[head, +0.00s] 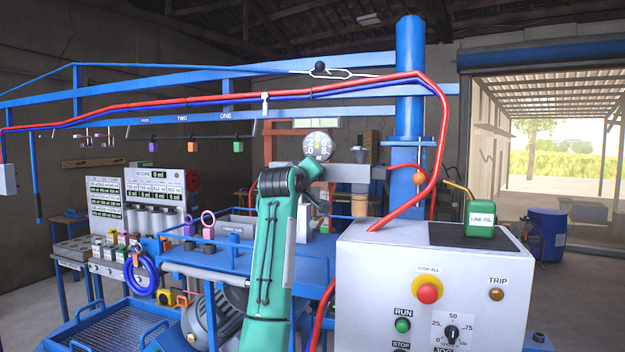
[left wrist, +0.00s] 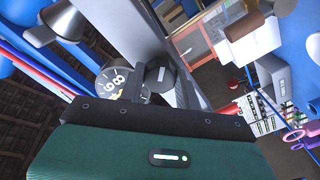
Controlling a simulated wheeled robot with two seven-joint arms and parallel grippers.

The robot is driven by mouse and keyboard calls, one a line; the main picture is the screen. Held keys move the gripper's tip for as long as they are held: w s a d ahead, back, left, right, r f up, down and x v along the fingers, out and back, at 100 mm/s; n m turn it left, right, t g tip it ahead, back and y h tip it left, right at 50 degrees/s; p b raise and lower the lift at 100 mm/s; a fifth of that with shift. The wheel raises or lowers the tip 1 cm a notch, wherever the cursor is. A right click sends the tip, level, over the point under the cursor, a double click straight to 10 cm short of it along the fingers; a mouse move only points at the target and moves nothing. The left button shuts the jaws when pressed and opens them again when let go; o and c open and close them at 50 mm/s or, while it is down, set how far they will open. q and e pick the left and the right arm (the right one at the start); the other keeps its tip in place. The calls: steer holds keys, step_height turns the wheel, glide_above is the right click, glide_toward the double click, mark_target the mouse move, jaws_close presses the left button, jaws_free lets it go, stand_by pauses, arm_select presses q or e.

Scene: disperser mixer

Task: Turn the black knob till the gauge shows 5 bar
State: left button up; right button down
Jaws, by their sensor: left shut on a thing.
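The round white gauge (head: 319,146) stands just above my left gripper (head: 314,188) in the head view. Its needle is too small to read there. In the left wrist view the gauge (left wrist: 110,84) is partly cut off by my gripper, with a 6 and an 8 visible and tilted. A dark knob (left wrist: 163,78) shows in front of the gripper body in that view, beside the gauge. My left gripper is shut on this knob, though the contact is mostly hidden in the head view. My right gripper is not in view.
A white control box (head: 380,270) stands at the right front with a red stop button (head: 427,293), a speed dial (head: 452,332) and a green oil can (head: 481,219). A blue column (head: 409,110) rises behind it. Red and blue hoses run overhead.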

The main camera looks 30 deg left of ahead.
arm_select(q)
steer(key=shift+f+m, duration=0.25)
steer(key=shift+m, duration=0.65)
steer(key=o, duration=1)
steer(key=shift+c, duration=0.2)
steer(key=shift+r, duration=0.15)
steer(key=b+v, duration=0.7)
steer(key=v, duration=0.7)
